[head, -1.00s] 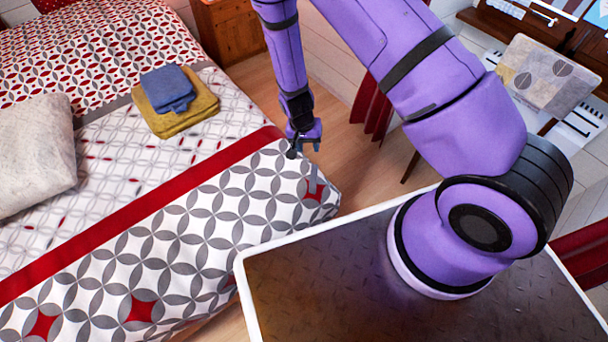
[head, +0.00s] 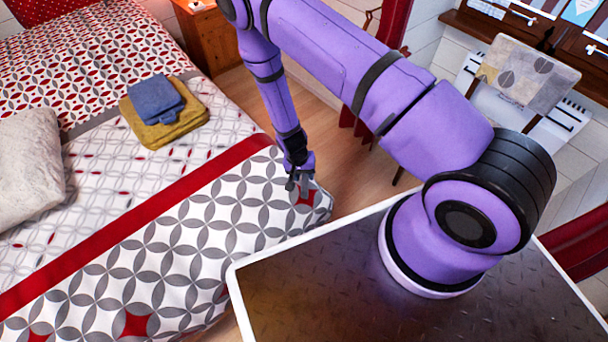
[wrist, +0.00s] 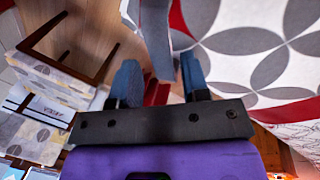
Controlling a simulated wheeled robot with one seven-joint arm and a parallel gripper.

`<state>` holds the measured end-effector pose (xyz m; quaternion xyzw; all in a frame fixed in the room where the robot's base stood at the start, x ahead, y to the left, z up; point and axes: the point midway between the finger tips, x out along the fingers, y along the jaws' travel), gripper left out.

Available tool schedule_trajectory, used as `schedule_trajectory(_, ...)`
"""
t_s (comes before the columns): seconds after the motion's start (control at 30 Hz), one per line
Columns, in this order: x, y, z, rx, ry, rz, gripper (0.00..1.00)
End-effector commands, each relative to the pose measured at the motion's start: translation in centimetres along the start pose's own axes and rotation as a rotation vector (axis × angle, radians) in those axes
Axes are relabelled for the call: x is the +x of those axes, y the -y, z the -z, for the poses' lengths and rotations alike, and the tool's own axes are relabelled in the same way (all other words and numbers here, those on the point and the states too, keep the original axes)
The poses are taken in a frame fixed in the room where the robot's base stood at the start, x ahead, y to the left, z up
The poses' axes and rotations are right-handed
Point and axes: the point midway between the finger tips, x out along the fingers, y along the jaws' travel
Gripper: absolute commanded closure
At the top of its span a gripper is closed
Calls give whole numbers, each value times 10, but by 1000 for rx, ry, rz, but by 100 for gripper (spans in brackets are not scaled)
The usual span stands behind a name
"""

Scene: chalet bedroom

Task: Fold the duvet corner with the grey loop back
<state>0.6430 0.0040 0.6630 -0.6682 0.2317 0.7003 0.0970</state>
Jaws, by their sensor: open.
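The duvet (head: 185,235), white with grey petal rings, red diamonds and a red band, lies flat over the bed. Its near right corner is by a red diamond, partly behind my gripper (head: 299,184). My gripper is open and points down at this corner. In the wrist view the duvet (wrist: 245,65) fills the upper right, and my two blue fingertips (wrist: 158,72) are apart. A grey strip (wrist: 156,38) hangs at the duvet edge, in line with the gap between the fingers; it may be the grey loop. I cannot tell whether the fingers touch it.
Folded blue (head: 155,100) and mustard (head: 181,122) cloths lie on the bed, with a pale pillow (head: 28,165) to their left. Wooden floor (head: 345,180) is free right of the bed. A chair (head: 530,75) stands at the upper right.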

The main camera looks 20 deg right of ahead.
Motion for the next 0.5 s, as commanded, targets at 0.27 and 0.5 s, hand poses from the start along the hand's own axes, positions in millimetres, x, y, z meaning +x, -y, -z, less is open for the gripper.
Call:
schedule_trajectory(0.27, 6, 0, 0, 0, 0, 0, 58)
schedule_trajectory(0.5, 6, 0, 0, 0, 0, 0, 85)
